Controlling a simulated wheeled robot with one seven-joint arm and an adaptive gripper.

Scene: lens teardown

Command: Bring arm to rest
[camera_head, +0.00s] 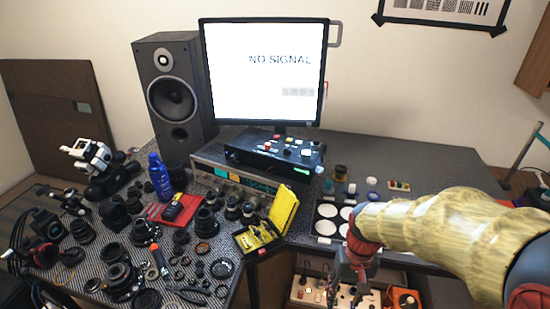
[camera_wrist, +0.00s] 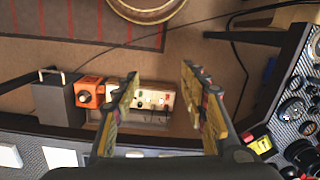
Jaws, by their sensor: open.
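My arm (camera_head: 440,235) comes in from the right in the head view, in a yellowish cover. My gripper (camera_head: 355,285) hangs down at its end, past the front edge of the desk. In the wrist view my gripper (camera_wrist: 160,80) has its two fingers well apart, with nothing held between them. Behind the gap lies a cream control box (camera_wrist: 152,100) with knobs, lower down and apart from the fingers. That box (camera_head: 310,292) also shows below the desk in the head view, partly hidden by my gripper.
The desk (camera_head: 420,165) holds lenses, a blue bottle (camera_head: 160,178), a yellow case (camera_head: 284,208), a speaker (camera_head: 176,90) and a monitor (camera_head: 263,70). A tray with white discs (camera_head: 328,211) is close to my arm. An orange box (camera_wrist: 90,92) stands beside the control box.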

